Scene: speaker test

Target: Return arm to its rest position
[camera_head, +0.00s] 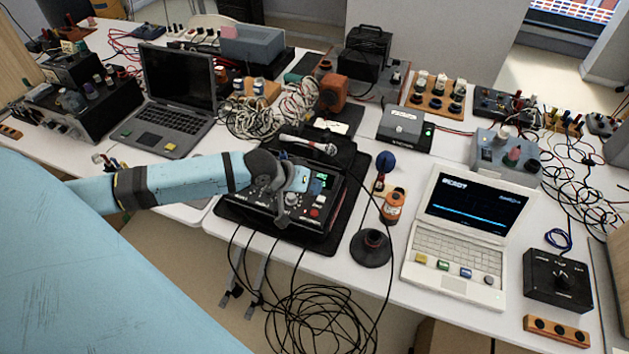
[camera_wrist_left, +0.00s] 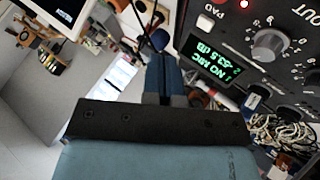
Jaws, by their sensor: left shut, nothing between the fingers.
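My left arm (camera_head: 190,180) comes in from the left and reaches over the table. My left gripper (camera_head: 300,181) is above the black control box, close to its front panel; whether it touches is unclear. In the left wrist view the two blue fingers (camera_wrist_left: 164,72) are together with nothing between them. The black control box (camera_head: 262,203) lies on a black mat and has knobs, a red button and a small green display. In the wrist view its display (camera_wrist_left: 216,58) reads about "NO MIC" and "-53.5 dB". My right gripper is not in view.
A microphone (camera_head: 308,145) lies behind the control box. A dark laptop (camera_head: 176,90) stands at left, a white laptop (camera_head: 462,235) at right. Black cables (camera_head: 322,320) hang in front.

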